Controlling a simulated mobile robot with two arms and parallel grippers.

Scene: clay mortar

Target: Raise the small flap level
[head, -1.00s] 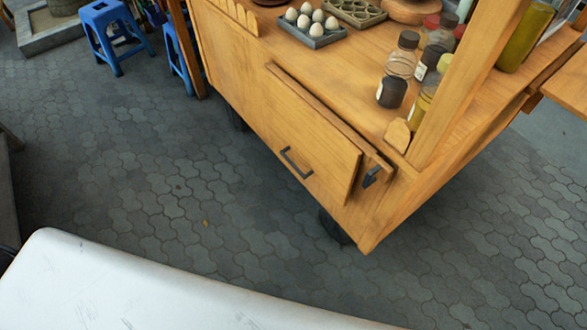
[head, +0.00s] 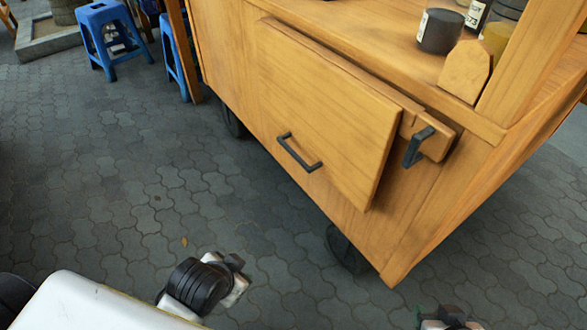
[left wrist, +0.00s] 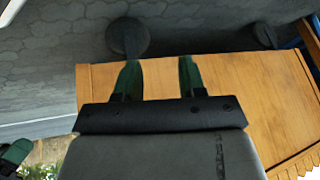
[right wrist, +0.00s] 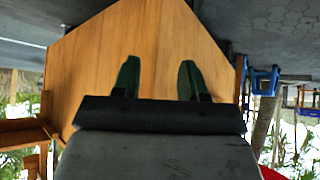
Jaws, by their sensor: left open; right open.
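The small flap (head: 325,110) is a wooden panel hanging down against the front of the wooden cart. A dark bar handle (head: 299,153) is on its lower part. A dark bracket (head: 415,147) sits beside the flap's upper right corner. My right gripper (head: 447,318) shows only partly at the bottom edge of the head view, apart from the flap. In the right wrist view its fingers (right wrist: 158,78) are open and empty, with cart wood beyond them. In the left wrist view my left gripper (left wrist: 158,78) is open and empty, before a wooden cart face.
Cart wheels (head: 347,250) stand under the cart. Bottles (head: 440,30) stand on the cart top near a wooden post. Blue stools (head: 107,40) are at the upper left. Paved floor (head: 120,190) in front of the cart is clear.

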